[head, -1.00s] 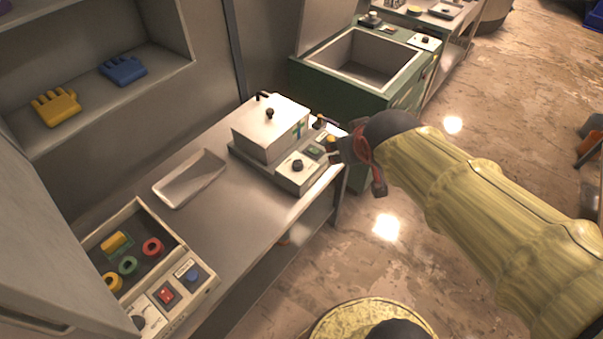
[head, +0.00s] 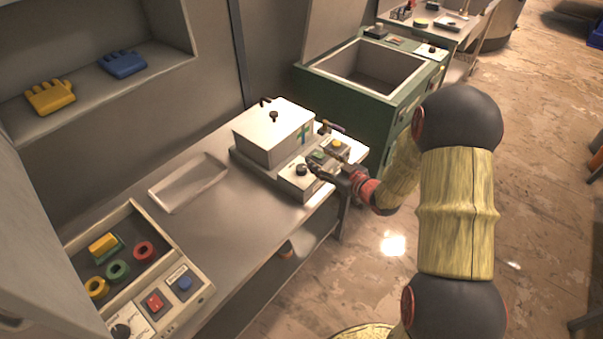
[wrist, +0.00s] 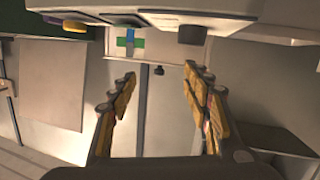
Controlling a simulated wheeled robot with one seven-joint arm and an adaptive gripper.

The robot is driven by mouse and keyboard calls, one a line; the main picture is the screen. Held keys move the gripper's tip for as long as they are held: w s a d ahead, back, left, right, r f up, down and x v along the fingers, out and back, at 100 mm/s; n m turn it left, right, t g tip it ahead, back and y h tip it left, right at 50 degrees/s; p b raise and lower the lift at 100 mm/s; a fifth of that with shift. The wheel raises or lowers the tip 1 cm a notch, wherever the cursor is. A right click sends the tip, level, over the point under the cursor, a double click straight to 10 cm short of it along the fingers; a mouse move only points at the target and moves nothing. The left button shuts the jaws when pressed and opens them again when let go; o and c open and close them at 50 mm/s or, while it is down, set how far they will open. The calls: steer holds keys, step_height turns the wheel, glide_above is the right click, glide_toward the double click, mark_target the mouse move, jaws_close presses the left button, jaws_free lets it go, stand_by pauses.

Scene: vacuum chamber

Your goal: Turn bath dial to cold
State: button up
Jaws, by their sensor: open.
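A black round dial (head: 302,169) sits on the front control panel of a white box unit (head: 272,132) on the bench. The same panel has a green button (head: 317,156) and a yellow button (head: 337,145). My gripper (head: 322,168) is at the panel, just right of the dial. In the wrist view, a dark knob (wrist: 192,34) shows upside down at the top, beyond and above the open fingers (wrist: 160,80). The fingers are wide apart with nothing between them. The dial's pointer and labels are too small to read.
A shallow metal tray (head: 188,183) lies on the bench. At the near end is a console with a red button (head: 154,302), a blue button (head: 184,283) and another black dial (head: 121,331). A green open basin (head: 372,68) stands behind.

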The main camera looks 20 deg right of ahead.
mark_target(305, 170)
steer(key=s+f+y, duration=0.1)
steer(key=f, duration=0.1)
steer(key=s+a+f+y, duration=0.1)
steer(key=s+f+y+b, duration=0.1)
steer(key=f, duration=0.1)
steer(key=shift+s+a+f+t, duration=0.1)
steer(key=shift+a+f+t, duration=0.2)
steer(key=shift+a+t, duration=0.1)
steer(key=shift+b+x, duration=1.1)
steer(key=shift+x, duration=2.7)
steer(key=shift+a+r, duration=0.1)
steer(key=shift+r, duration=0.1)
steer(key=shift+c, duration=0.7)
steer(key=c, duration=1.1)
